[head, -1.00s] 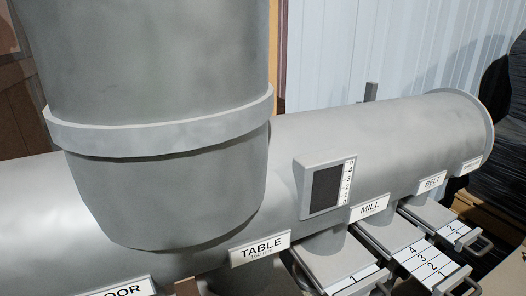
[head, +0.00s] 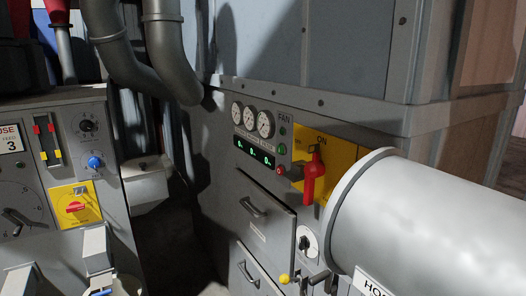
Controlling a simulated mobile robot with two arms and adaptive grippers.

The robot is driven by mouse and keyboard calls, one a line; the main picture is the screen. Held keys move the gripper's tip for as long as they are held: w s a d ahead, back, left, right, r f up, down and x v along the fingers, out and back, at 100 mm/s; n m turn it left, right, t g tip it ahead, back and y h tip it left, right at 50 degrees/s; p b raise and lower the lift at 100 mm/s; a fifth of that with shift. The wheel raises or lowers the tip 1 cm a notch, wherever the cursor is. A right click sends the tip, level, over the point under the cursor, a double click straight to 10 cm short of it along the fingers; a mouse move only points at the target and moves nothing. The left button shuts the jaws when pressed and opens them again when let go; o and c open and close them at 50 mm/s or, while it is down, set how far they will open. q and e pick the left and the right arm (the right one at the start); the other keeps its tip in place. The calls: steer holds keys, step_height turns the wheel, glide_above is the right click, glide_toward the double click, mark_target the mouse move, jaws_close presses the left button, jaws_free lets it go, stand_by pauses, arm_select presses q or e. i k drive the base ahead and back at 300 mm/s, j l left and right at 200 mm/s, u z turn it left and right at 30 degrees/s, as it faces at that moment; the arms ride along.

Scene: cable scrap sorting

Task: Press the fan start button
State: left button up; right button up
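The fan panel (head: 262,148), marked FAN, is on the grey cabinet in the middle of the head view. At its right edge a small green button (head: 282,149) sits above a small red button (head: 280,170). A small dark round part (head: 283,131) is above the green one. The button labels are too small to read. Three round gauges (head: 249,119) and a dark display with green digits (head: 254,151) are left of the buttons.
A red lever (head: 314,180) on a yellow plate marked ON stands right of the buttons. A large grey duct (head: 430,220) juts out at lower right. Drawers (head: 266,222) are below the panel. Another control cabinet (head: 62,180) stands at left, with a dark gap between.

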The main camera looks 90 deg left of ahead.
mark_target(281, 149)
steer(key=u, duration=1.75)
steer(key=k+j+u, duration=0.4)
steer(key=u, duration=0.25)
